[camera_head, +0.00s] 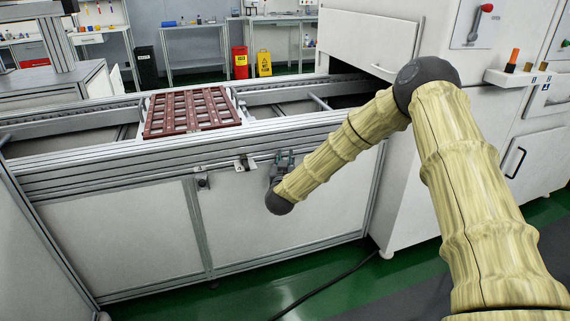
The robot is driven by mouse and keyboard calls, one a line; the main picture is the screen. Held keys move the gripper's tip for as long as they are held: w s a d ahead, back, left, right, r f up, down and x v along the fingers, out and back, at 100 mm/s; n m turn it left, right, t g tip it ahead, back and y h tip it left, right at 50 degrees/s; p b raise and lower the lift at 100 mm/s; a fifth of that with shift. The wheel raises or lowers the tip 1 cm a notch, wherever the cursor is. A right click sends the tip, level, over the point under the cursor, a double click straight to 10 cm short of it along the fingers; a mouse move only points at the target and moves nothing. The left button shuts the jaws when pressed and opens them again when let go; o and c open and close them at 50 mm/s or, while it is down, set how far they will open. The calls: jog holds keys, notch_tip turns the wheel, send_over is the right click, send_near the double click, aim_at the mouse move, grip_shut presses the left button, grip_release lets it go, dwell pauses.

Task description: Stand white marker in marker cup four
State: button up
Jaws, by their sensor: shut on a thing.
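My gripper (284,156) is at the front side of the conveyor, just below its top rail and right of a small bracket. It is small and dark here. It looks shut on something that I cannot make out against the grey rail. I cannot pick out the white marker for certain. A white ledge (497,78) on the machine at the upper right bears a row of small holders, one with an orange upright piece (514,56). I cannot tell which is marker cup four. The ledge is well to the right of my gripper.
The conveyor (110,165) runs across the view and bears a reddish-brown slotted tray (192,111). The white machine (400,195) stands at the right. A black cable (325,287) crosses the green floor.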

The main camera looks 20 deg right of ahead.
jog(key=shift+f, duration=0.4)
jog(key=o, duration=1)
jog(key=shift+r, duration=0.1)
